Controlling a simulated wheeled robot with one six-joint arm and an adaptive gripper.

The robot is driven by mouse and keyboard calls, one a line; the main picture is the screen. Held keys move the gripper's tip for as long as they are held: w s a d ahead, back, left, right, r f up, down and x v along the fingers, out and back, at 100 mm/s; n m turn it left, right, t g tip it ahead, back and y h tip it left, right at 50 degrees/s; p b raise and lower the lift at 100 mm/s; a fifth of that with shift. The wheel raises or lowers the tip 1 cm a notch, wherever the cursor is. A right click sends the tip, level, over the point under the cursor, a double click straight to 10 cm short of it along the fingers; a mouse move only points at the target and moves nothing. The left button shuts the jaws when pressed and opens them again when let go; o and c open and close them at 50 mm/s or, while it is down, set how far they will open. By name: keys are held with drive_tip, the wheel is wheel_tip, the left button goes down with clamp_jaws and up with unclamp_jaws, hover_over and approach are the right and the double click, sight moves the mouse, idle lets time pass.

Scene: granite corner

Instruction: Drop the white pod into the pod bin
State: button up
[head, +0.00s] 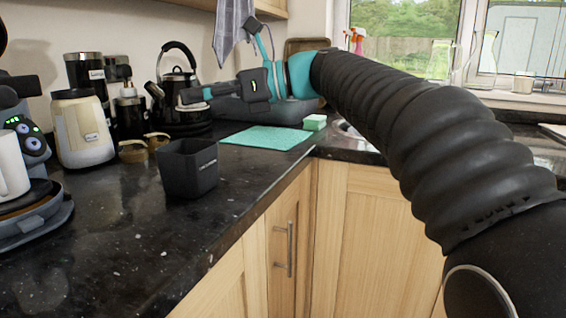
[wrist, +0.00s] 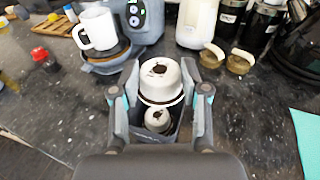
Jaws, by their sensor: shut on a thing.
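My gripper (wrist: 160,74) is shut on a white pod (wrist: 160,84) with a dark patch on top, one finger on each side of it. A second, smaller-looking white pod (wrist: 158,120) shows below the held one, apparently inside the bin.
A coffee machine (head: 30,135) with a white mug (head: 10,168) stands at the left. A cream canister (head: 82,130), a black kettle (head: 178,90) and two small brown cups (wrist: 213,56) stand behind the bin. A green mat (head: 265,137) lies to its right.

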wheel_tip(320, 180, down, 4)
drive_tip(key=b, duration=0.3)
drive_tip(key=shift+b, duration=0.4)
drive_tip(key=shift+r, duration=0.15)
drive_tip(key=o, duration=1.1)
drive_tip(key=d+r, duration=0.1)
drive_tip(key=d, duration=1)
drive_tip(key=shift+s+d+r, duration=0.3)
drive_tip(key=shift+d+r, duration=0.1)
